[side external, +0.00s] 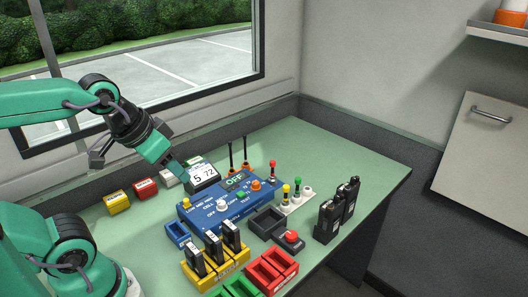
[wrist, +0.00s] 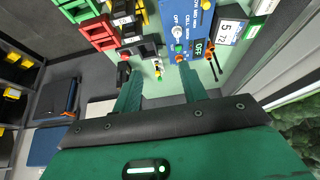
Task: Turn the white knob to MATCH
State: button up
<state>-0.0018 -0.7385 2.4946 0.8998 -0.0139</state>
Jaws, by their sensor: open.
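The white knob (side external: 222,204) sits on the front of the blue panel (side external: 196,217), among small labels that include OFF, COPY and TEST. I cannot read a MATCH label or the knob's exact pointing. The panel's green-lettered display (side external: 236,181) reads OFF. The wrist view also shows the white knob (wrist: 177,31) and the panel (wrist: 191,18), both ahead of the fingers near the top. My gripper (wrist: 160,88) is open and empty. In the side view my gripper (side external: 172,165) is above and left of the panel, apart from the knob.
A green button (side external: 241,194) and an orange knob (side external: 256,184) are also on the panel. Yellow (side external: 207,280) and red (side external: 271,274) holders stand in front. Black packs (side external: 328,222) stand right; clear bench lies behind.

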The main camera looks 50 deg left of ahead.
jog(key=w, duration=0.1)
jog(key=n+g, duration=0.5)
jog(key=n, duration=0.7)
send_over(221, 202)
jog(key=shift+s+f, duration=0.1)
jog(key=shift+f, duration=5.75)
jog(key=shift+f, duration=0.15)
jog(key=shift+f, duration=3.75)
grip_shut()
